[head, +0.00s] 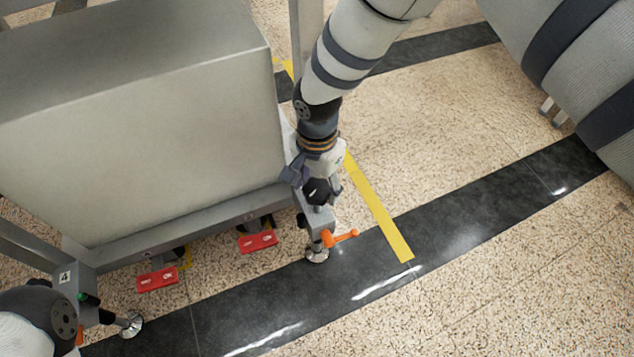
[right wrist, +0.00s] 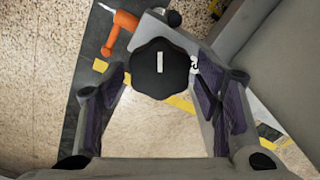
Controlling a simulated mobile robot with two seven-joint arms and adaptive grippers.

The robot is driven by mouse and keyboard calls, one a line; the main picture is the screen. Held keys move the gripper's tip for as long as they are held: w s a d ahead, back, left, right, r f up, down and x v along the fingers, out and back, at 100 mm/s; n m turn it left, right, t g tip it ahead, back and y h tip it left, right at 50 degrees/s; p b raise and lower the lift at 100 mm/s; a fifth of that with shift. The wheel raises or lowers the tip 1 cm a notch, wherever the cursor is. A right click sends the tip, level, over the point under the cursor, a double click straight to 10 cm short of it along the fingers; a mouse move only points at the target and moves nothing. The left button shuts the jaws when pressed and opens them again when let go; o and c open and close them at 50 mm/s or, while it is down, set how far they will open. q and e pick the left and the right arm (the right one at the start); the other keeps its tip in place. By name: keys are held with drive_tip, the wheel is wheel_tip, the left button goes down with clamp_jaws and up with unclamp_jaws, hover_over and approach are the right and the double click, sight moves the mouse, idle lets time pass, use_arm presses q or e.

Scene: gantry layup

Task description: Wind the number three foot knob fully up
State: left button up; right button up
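The black foot knob (head: 320,192) tops the corner bracket at the cart's right end, above a metal levelling foot (head: 317,255). In the right wrist view the knob (right wrist: 160,68) is lobed, with a white bar mark pointing nearly straight up the picture. My right gripper (head: 314,181) reaches down to the knob. Its purple-padded fingers (right wrist: 160,78) are open, one at each side of the knob, with narrow gaps seeming to show. A small white label beside the knob is partly covered, its number unclear. My left gripper's fingers are out of view; only part of that arm shows at lower left.
An orange lever (head: 342,237) sticks out right below the knob. Another corner, labelled 4 (head: 65,278), has its own foot (head: 130,325). Two red pedals (head: 258,242) lie under the grey cart body (head: 150,130). Floor to the right is clear, with yellow tape (head: 380,210).

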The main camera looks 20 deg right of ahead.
drive_tip(key=c, duration=0.7)
drive_tip(key=shift+r+n+p, duration=0.15)
drive_tip(key=shift+n+p, duration=0.55)
drive_tip(key=shift+n, duration=0.5)
drive_tip(key=n+p, duration=0.1)
drive_tip(key=n, duration=0.1)
drive_tip(key=shift+n, duration=0.3)
drive_tip(key=n+p, duration=0.1)
drive_tip(key=n, duration=0.4)
drive_tip(key=shift+n, duration=0.3)
